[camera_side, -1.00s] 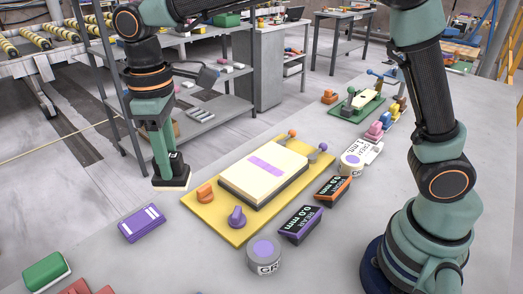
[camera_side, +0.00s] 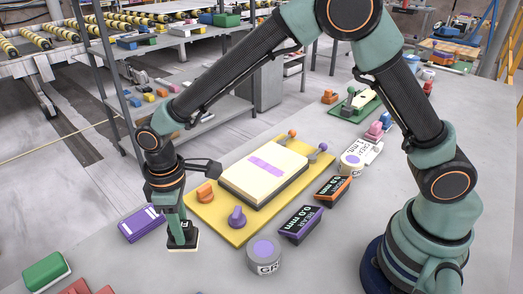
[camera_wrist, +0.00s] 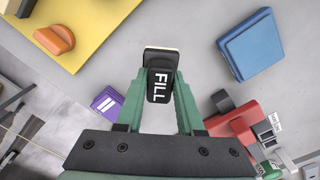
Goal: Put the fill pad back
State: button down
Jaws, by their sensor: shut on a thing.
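My gripper (camera_side: 181,228) is shut on the fill pad (camera_side: 182,247), a small black block with a pale underside. In the wrist view, the pad (camera_wrist: 161,88) shows white FILL lettering between the green fingers of my gripper (camera_wrist: 160,82). The pad is in front of the yellow board's near left end and to the right of a purple block with white stripes (camera_side: 142,222). I cannot tell whether its underside touches the grey surface. The cream slab (camera_side: 265,172) with a purple band lies on the yellow board (camera_side: 205,208).
A round grey tin (camera_side: 264,257) and a black-and-purple labelled block (camera_side: 300,225) stand right of my gripper. An orange knob (camera_side: 205,194) and purple knob (camera_side: 237,217) rise from the board. A green block (camera_side: 46,271) is at the lower left.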

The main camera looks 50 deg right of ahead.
jog(key=shift+f, duration=2.15)
jog(key=shift+f, duration=0.15)
jog(key=c, duration=0.5)
grip_release()
